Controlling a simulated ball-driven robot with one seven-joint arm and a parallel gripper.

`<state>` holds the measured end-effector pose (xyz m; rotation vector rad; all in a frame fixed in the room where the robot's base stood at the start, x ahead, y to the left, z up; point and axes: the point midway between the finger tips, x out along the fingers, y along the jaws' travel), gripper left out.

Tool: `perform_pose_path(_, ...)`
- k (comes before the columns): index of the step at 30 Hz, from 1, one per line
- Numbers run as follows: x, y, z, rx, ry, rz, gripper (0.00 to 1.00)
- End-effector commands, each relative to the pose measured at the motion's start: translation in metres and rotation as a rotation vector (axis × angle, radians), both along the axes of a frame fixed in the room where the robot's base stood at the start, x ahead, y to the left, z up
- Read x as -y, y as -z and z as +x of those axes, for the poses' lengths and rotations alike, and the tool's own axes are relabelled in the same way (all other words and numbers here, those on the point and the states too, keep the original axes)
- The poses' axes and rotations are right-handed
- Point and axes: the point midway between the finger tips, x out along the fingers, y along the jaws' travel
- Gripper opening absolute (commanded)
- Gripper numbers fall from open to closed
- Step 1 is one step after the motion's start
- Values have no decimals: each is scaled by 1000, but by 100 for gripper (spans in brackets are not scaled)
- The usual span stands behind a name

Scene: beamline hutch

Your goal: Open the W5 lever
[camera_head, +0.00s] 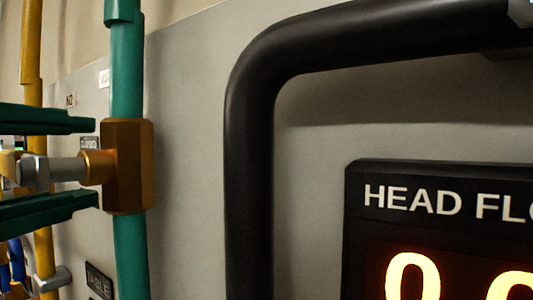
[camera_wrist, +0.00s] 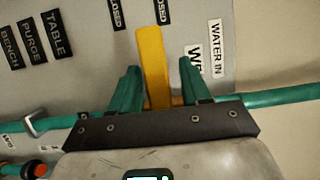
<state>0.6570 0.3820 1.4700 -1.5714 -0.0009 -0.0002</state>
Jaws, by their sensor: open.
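The yellow lever (camera_wrist: 151,60) stands upright in the wrist view, square to the teal pipe (camera_wrist: 280,97), with its tip toward a CLOSED label (camera_wrist: 162,11). My gripper (camera_wrist: 158,64) is open, with one teal finger on each side of the lever. A gap shows on the lever's left; on its right the gap is narrower near the base. The label beside the right finger (camera_wrist: 194,62) is partly covered and starts with W. In the head view my gripper (camera_head: 96,160) reaches in from the left, fingers above and below the silver stem of the brass valve body (camera_head: 130,165).
A thick black bent pipe (camera_head: 250,150) and a HEAD FLOW display (camera_head: 440,200) are to the right in the head view. A yellow pipe (camera_head: 32,45) runs at the far left.

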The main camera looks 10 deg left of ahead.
Motion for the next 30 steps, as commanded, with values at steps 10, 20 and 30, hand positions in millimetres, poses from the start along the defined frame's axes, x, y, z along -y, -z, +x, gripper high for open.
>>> perform_pose_path(10, 0, 0, 0, 0, 0, 0, 28)
perform_pose_path(20, 0, 0, 0, -1, 1, 0, 0)
perform_pose_path(30, 0, 1, 0, -2, 1, -1, 0)
